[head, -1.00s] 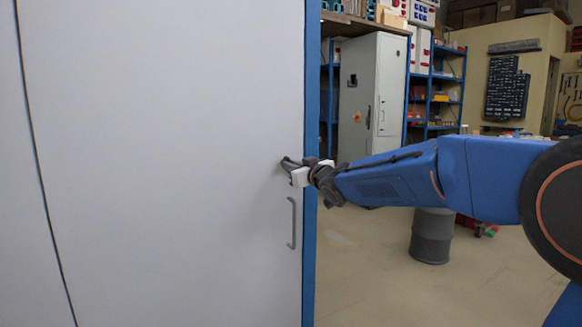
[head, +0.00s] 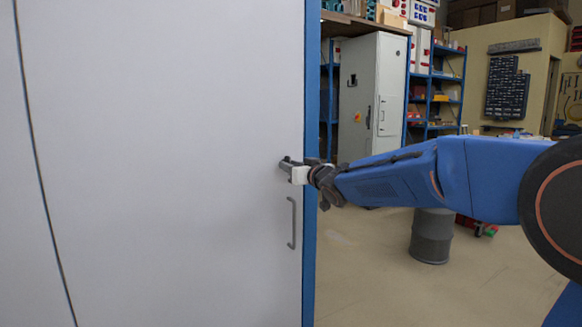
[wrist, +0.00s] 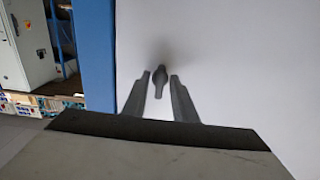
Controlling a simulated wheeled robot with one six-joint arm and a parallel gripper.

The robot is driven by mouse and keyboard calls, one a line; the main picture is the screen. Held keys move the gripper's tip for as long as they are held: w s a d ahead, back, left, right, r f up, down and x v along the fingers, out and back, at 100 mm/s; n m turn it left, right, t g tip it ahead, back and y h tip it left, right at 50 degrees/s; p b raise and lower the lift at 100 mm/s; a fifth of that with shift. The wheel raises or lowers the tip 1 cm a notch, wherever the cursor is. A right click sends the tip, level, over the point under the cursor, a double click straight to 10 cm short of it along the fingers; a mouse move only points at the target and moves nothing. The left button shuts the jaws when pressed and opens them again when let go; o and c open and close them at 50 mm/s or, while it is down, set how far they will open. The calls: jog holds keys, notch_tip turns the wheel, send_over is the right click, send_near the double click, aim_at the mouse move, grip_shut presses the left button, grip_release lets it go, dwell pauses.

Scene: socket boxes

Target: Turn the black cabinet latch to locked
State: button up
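The black latch (wrist: 160,82) is a small dark lever on the white cabinet door (head: 160,150). In the wrist view it points roughly along my fingers, with its lower end between the two fingertips. My gripper (wrist: 160,92) is open, with a finger on each side of the latch and a visible gap on both sides. In the head view my gripper (head: 286,164) reaches the door from the right, close to its right edge. There the latch cannot be told apart from the dark fingers.
A grey vertical handle (head: 292,223) is on the door just below my gripper. The blue frame (head: 311,250) edges the door on the right. A dark grey drum (head: 432,238) and a grey cabinet (head: 373,90) stand farther back, with open floor between.

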dwell(0.3)
jog(key=v, duration=1.7)
jog(key=shift+d, duration=0.2)
jog(key=shift+s, duration=0.15)
jog(key=s+d+f+m+g+h, duration=0.1)
jog(key=s+d+f+m+h, duration=0.2)
jog(key=s+d+f+h, duration=0.55)
jog(key=s+d+f+m+g+h, duration=0.15)
jog(key=s+d+f, duration=0.3)
jog(key=d, duration=0.85)
jog(key=s+d+f+g, duration=0.1)
jog(key=s+f+g, duration=0.1)
jog(key=s+f, duration=0.3)
jog(key=s+d+f+m+g, duration=0.1)
jog(key=s+f, duration=0.4)
jog(key=s, duration=0.6)
jog(key=s+d+f+m+g, duration=0.1)
jog(key=s+f+g, duration=0.3)
jog(key=s, duration=0.5)
jog(key=shift+d+f+g, duration=0.35)
jog(key=shift+d+f, duration=0.45)
jog(key=shift+d, duration=0.05)
